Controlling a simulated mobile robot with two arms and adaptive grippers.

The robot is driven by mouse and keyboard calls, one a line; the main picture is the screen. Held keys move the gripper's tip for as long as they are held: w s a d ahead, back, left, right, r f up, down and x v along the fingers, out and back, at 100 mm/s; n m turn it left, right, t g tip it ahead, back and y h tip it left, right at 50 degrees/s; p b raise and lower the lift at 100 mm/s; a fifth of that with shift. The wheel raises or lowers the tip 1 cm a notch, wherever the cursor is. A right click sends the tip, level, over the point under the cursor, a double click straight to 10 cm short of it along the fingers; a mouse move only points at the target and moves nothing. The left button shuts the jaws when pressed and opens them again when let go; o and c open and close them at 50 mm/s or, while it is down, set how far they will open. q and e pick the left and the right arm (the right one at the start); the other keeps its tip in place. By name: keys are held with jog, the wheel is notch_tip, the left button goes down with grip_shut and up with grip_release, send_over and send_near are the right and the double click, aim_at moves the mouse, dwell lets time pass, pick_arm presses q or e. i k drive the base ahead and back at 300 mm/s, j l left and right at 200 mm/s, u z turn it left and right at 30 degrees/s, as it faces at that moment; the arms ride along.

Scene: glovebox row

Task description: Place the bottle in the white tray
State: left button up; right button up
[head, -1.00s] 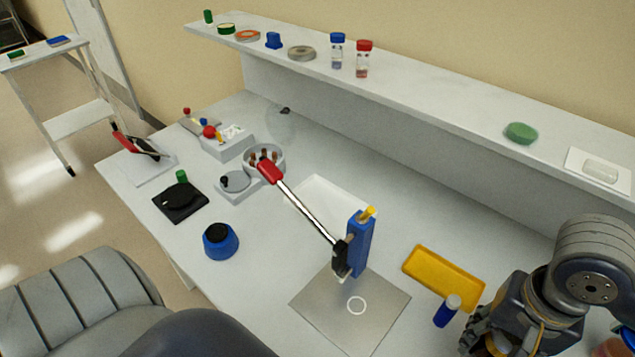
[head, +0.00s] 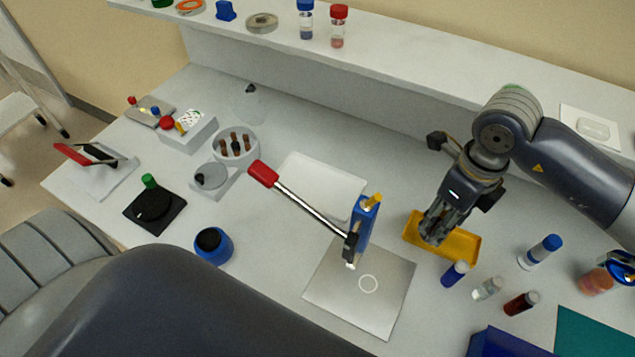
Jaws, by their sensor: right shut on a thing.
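The white tray (head: 318,182) lies flat on the bench behind the long-handled lever press, and its visible part looks empty. My right gripper (head: 431,232) points down over the yellow tray (head: 466,250), to the right of the white tray. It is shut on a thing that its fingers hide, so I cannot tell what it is. Bottles on the bench right of the yellow tray are a blue-capped one (head: 540,252), a blue one (head: 455,273), a clear one (head: 488,288) and a dark red one (head: 521,303). My left gripper is out of view.
The lever press (head: 364,230), with its red-tipped handle, stands on a grey plate (head: 350,305) between the white and yellow trays. A blue round pot (head: 214,246) is to the left. The raised shelf (head: 430,60) runs along the back. Bench is clear behind the white tray.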

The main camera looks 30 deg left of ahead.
aim_at(323, 200)
jog(key=j, duration=1.25)
